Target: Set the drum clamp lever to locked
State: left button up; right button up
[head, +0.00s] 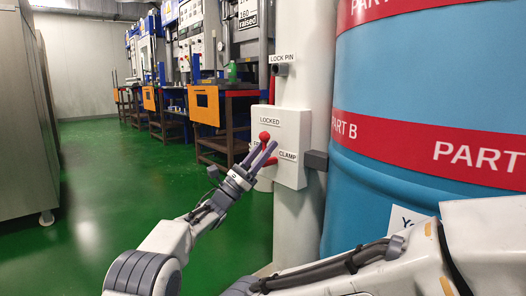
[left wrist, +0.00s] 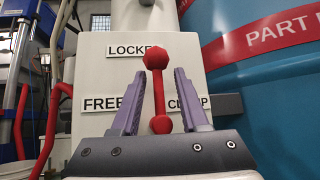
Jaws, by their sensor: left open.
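The clamp lever is red with a ball knob (head: 265,136). It is mounted on a white box (head: 292,130) labelled LOCKED, CLAMP and, partly covered, FREE. In the left wrist view the lever (left wrist: 158,90) stands nearly upright, tilted slightly left, its knob over the end of the LOCKED label (left wrist: 130,50). The FREE label (left wrist: 104,103) is to its left. My left gripper (head: 264,148) is open in front of the box. In the wrist view its purple fingers (left wrist: 159,72) are on either side of the lever, with visible gaps. My right gripper is out of view.
A large blue drum (head: 400,120) with red PART B bands stands right of the box. A LOCK PIN fitting (head: 280,69) is on the white post above. Orange-fronted workbenches (head: 205,104) stand behind. Green floor (head: 115,180) is clear at left, beside a grey cabinet (head: 20,120).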

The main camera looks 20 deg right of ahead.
pick_arm(q)
jog(key=p+v, duration=0.4)
jog(key=v, duration=0.6)
jog(key=shift+a, duration=0.15)
jog(key=shift+f+t, duration=0.1)
jog(key=shift+t, duration=0.2)
